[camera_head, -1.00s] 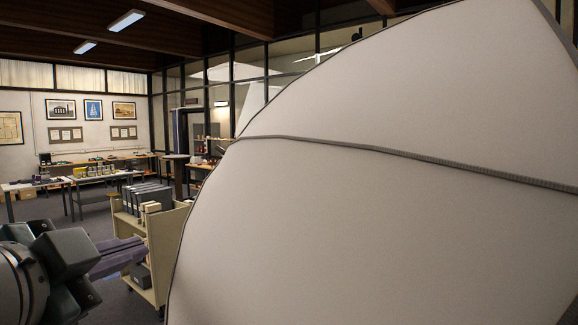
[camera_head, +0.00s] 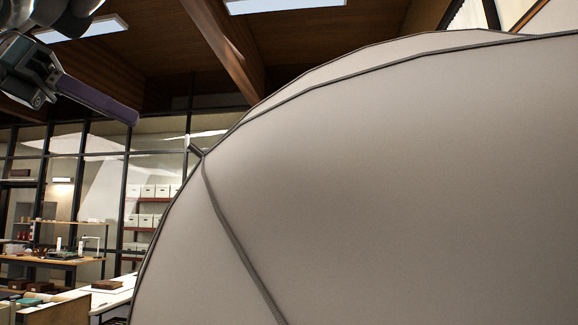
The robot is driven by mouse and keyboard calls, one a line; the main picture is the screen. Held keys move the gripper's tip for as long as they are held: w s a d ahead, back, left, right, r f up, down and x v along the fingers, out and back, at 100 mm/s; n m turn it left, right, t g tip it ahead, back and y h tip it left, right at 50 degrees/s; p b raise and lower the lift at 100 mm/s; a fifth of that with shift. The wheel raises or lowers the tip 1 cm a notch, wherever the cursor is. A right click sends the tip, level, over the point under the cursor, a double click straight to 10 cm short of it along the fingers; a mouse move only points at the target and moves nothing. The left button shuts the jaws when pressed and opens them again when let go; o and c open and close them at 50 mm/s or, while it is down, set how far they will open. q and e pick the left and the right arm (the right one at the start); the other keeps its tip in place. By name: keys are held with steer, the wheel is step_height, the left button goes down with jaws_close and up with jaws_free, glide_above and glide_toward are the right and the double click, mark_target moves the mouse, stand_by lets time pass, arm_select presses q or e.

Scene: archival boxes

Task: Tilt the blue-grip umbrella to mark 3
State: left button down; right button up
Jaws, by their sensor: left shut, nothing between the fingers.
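A large white umbrella canopy (camera_head: 400,180) with dark seams fills the middle and right of the head view, very close. A short dark tip (camera_head: 195,150) stands out at its left edge. The umbrella's blue grip, its shaft and mark 3 are not in view. My left gripper (camera_head: 132,118) is at the upper left with purple fingers pressed together, empty. It is apart from the canopy in the picture, left of and above the tip. My right gripper is not in view.
A table (camera_head: 45,262) with small items stands at the far left. A white-topped table (camera_head: 112,298) is at the lower left. Shelves with white boxes (camera_head: 155,191) stand behind the glass partition. The canopy hides everything to the right.

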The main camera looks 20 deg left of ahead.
arm_select(q)
steer(key=p, duration=0.3)
glide_above(184, 182)
steer(key=a, duration=0.1)
steer(key=f, duration=0.2)
steer(key=shift+s+a+f, duration=0.15)
steer(key=shift+a+f, duration=0.05)
steer(key=shift+f, duration=0.1)
steer(key=shift+w+d+f+p, duration=0.25)
steer(key=shift+w+d+p, duration=0.1)
steer(key=shift+w+f, duration=0.1)
steer(key=shift+f, duration=0.05)
